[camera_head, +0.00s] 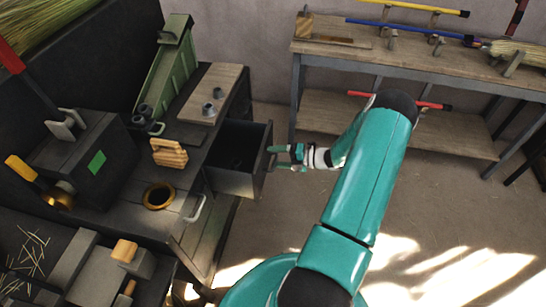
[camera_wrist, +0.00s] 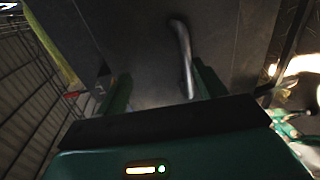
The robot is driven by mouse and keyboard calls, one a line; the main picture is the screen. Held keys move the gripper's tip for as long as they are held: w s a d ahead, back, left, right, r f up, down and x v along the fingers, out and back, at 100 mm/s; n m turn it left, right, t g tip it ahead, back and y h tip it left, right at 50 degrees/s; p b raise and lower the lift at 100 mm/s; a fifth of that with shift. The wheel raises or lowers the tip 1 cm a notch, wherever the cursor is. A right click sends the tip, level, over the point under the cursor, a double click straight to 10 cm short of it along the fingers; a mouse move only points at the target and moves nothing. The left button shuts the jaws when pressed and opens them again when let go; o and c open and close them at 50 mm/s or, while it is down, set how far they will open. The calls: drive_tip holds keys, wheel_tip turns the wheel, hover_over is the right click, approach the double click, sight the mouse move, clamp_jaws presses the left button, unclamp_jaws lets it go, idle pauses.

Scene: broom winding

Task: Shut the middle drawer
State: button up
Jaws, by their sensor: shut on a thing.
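The open drawer (camera_head: 238,160) is dark grey and pulled well out of the right side of the dark workbench; its inside looks empty. Its front panel also fills much of the wrist view (camera_wrist: 140,40). A metal bar handle (camera_wrist: 183,55) stands on that panel. My gripper (camera_head: 273,159) is at the drawer's front, shut on the handle. In the wrist view, the handle lies between my two green fingers (camera_wrist: 163,90), nearer the right one. The exact contact is hard to see there.
Another drawer's handle (camera_head: 195,208) shows nearer on the bench, with that drawer shut. On the bench top are a wooden block piece (camera_head: 169,153), a brass ring (camera_head: 159,197) and a green machine (camera_head: 167,72). A shelf table (camera_head: 420,58) stands behind; the floor right is clear.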

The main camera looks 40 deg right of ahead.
drive_tip(key=o, duration=0.4)
drive_tip(key=shift+r+v, duration=0.15)
drive_tip(key=shift+v, duration=1.2)
drive_tip(key=shift+r+v, duration=0.1)
drive_tip(key=shift+v, duration=1.25)
drive_tip(key=shift+c, duration=0.2)
drive_tip(key=shift+s+d, duration=0.1)
drive_tip(key=shift+d, duration=0.15)
drive_tip(key=shift+c, duration=0.9)
drive_tip(key=shift+s+d+r, duration=0.1)
drive_tip(key=shift+s, duration=0.2)
drive_tip(key=c, duration=1)
drive_tip(key=v, duration=0.3)
drive_tip(key=shift+s+f, duration=0.1)
drive_tip(key=shift+f, duration=0.1)
drive_tip(key=shift+c, duration=0.4)
